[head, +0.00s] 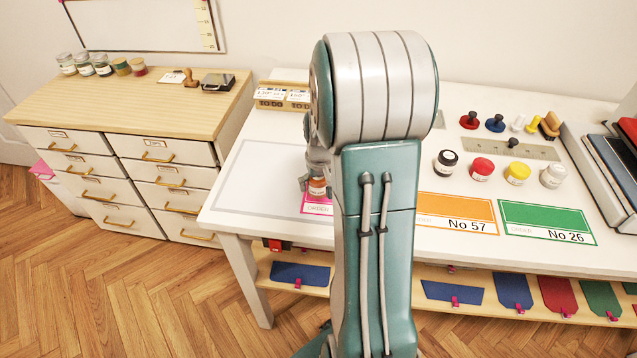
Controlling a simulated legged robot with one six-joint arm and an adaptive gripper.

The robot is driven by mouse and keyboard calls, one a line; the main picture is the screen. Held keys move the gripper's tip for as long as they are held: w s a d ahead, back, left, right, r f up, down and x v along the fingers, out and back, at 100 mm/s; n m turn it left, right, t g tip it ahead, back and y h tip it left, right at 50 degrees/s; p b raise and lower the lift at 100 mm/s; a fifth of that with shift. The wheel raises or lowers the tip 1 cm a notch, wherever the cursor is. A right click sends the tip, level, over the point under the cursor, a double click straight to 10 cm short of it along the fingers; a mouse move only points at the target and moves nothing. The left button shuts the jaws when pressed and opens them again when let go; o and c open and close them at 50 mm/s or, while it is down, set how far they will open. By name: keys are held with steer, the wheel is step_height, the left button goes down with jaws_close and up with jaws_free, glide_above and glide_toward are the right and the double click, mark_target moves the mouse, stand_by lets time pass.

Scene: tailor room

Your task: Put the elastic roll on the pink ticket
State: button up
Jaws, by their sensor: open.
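The pink ticket (312,208) lies flat on the white table, partly hidden behind my arm. A small orange-brown round item with a pale label (317,187), perhaps the elastic roll, stands upright on or just above the ticket; I cannot tell whether it touches it. My gripper (314,178) is at this item, pointing down, with one finger showing at its left. The gripper is open; its other finger is hidden by my arm, so contact with the item cannot be told.
An orange ticket (456,207) and a green ticket (546,219) lie to the right. Black (446,162), red (482,168), yellow (517,172) and white (553,176) round items stand behind them. Two TO DO boxes (284,97) stand at the back. The table's left part is clear.

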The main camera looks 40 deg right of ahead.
steer(key=shift+r, duration=0.1)
steer(key=r, duration=0.4)
steer(key=s+r, duration=0.1)
steer(key=r, duration=0.6)
steer(key=shift+s+a+r, duration=0.15)
steer(key=shift+a+r, duration=0.2)
steer(key=shift+r, duration=0.05)
steer(key=s+a+r+n+t, duration=0.1)
steer(key=s+a+r, duration=0.1)
steer(key=s+a, duration=0.2)
steer(key=s+a+r+n+t, duration=0.2)
steer(key=s+a+r, duration=0.1)
steer(key=a, duration=0.8)
steer(key=s+a+r+n+t, duration=0.1)
steer(key=s+a+r, duration=0.1)
steer(key=s+a, duration=0.4)
steer(key=shift+a+r+y, duration=0.3)
steer(key=shift+a+r, duration=0.1)
steer(key=shift+a, duration=0.8)
steer(key=shift+a, duration=0.1)
